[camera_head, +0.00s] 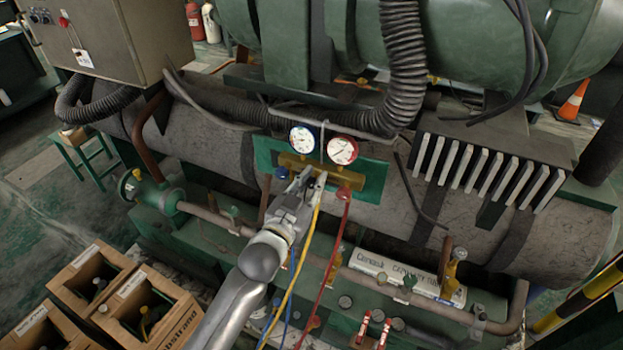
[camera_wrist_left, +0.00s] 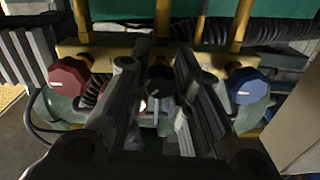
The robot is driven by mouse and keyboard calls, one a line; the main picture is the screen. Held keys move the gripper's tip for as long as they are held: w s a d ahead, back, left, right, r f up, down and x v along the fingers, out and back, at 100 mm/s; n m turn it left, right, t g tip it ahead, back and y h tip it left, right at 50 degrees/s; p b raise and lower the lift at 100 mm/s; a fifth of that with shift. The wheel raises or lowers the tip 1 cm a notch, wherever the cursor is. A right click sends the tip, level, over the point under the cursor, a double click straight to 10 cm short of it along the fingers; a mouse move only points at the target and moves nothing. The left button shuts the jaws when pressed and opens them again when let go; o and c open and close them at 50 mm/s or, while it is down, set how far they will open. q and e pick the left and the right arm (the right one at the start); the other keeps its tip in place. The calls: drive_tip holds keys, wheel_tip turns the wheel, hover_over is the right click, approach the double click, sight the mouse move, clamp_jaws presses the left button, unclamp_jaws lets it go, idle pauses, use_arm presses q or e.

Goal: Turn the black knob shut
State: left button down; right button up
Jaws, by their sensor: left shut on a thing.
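The brass gauge manifold (camera_head: 296,163) is mounted on a green plate under two dial gauges. My left gripper (camera_head: 311,182) reaches its middle from below. In the left wrist view, the black knob (camera_wrist_left: 160,76) sits between the two fingers of my left gripper (camera_wrist_left: 157,90), which are shut on it. The fingers hide part of the knob. The red knob (camera_wrist_left: 70,76) and the blue knob (camera_wrist_left: 247,85) stand to either side, clear of the fingers. In the head view my gripper hides the black knob. My right gripper is not in view.
Blue-rimmed (camera_head: 302,138) and red-rimmed (camera_head: 342,150) gauges stand just above the manifold. A yellow hose (camera_head: 304,245) and a red hose (camera_head: 331,255) hang close beside my left arm. Pipes and valves run below. Wooden crates (camera_head: 92,280) stand at lower left.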

use_arm(q)
drive_tip(key=m+p, duration=0.1)
drive_tip(key=m, duration=0.3)
drive_tip(key=shift+r+m, duration=0.1)
drive_tip(key=shift+m, duration=2.1)
drive_tip(key=c, duration=1.3)
unclamp_jaws()
drive_tip(key=shift+o, duration=0.2)
drive_tip(key=v, duration=1.2)
